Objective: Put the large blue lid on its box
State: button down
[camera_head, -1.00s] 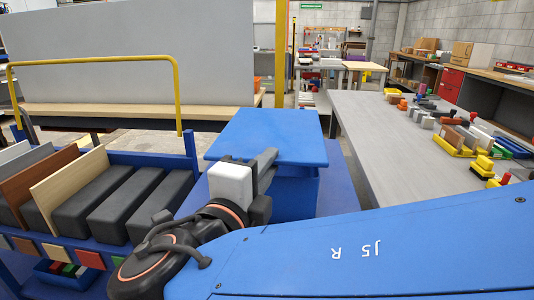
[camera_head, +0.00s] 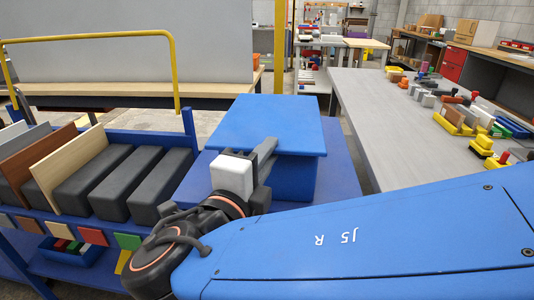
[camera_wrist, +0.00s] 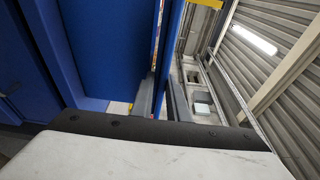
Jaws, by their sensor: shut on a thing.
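The large blue lid (camera_head: 262,120) is a flat square slab, roughly level, above a blue box (camera_head: 296,180). The lid hides the box's top and reaches past its right side; it appears to overhang more to the left. My gripper (camera_head: 266,155) is shut on the lid's near edge. In the wrist view, the lid's edge (camera_wrist: 169,45) runs between the two fingers (camera_wrist: 160,98). A broad blue surface lies left of it there. I cannot tell whether the lid touches the box rim.
The box stands on a blue deck (camera_head: 340,165). Left is a blue rack with black blocks (camera_head: 118,180) and upright boards (camera_head: 68,160), under a yellow rail (camera_head: 90,37). A grey table (camera_head: 385,125) with small coloured parts is at right.

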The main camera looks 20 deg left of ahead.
jog(key=shift+f, duration=0.55)
dwell(0.4)
jog(key=c, duration=1.6)
grip_release()
jog(key=shift+c, duration=0.2)
jog(key=s, duration=1.7)
jog(key=shift+s, duration=0.2)
